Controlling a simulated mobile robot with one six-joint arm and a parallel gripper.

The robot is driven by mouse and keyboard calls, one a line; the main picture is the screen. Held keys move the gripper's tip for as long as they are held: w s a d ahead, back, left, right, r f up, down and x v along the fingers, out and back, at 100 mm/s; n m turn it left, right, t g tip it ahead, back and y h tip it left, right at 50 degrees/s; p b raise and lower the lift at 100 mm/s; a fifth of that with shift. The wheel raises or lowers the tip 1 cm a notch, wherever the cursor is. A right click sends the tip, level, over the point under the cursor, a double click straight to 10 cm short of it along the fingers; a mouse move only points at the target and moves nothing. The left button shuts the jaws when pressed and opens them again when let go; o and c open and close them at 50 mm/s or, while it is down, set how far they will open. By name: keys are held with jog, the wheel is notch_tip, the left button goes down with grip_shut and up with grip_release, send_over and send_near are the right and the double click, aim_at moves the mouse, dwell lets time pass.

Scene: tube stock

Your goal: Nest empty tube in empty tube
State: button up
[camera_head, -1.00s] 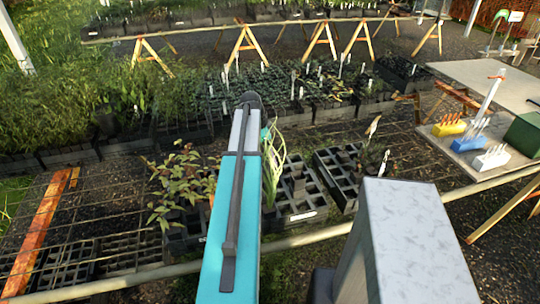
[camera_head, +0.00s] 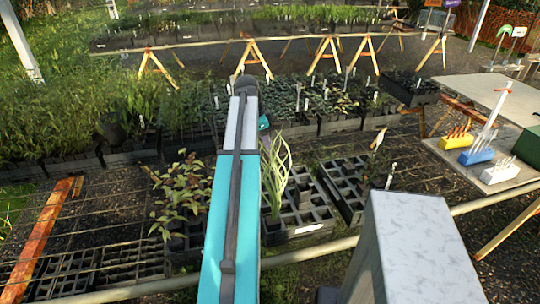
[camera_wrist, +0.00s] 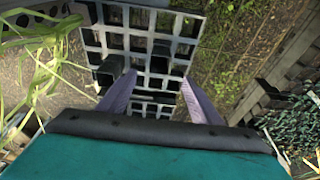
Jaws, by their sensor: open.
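In the wrist view a black grid tray (camera_wrist: 122,40) of square cells lies below my gripper (camera_wrist: 158,78). Two dark, square-looking tubes stand in it: one at the left (camera_wrist: 109,70), near my left finger, and one nearer the middle (camera_wrist: 160,56), just beyond the gap between the fingertips. Whether either tube is empty cannot be made out. My gripper is open, with nothing visible between its two pale fingers.
A plant with long, thin green leaves (camera_head: 274,180) rises at the tray's left side, close to my arm. A leafy potted plant (camera_head: 182,195) stands farther left. Another tray (camera_head: 345,190) is at the right. A side table (camera_head: 505,172) holds yellow, blue and white blocks.

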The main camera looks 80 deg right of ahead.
jog(key=v, duration=0.4)
jog(key=shift+r+b, duration=0.15)
jog(key=shift+b, duration=0.2)
jog(key=shift+r, duration=0.1)
dwell(0.7)
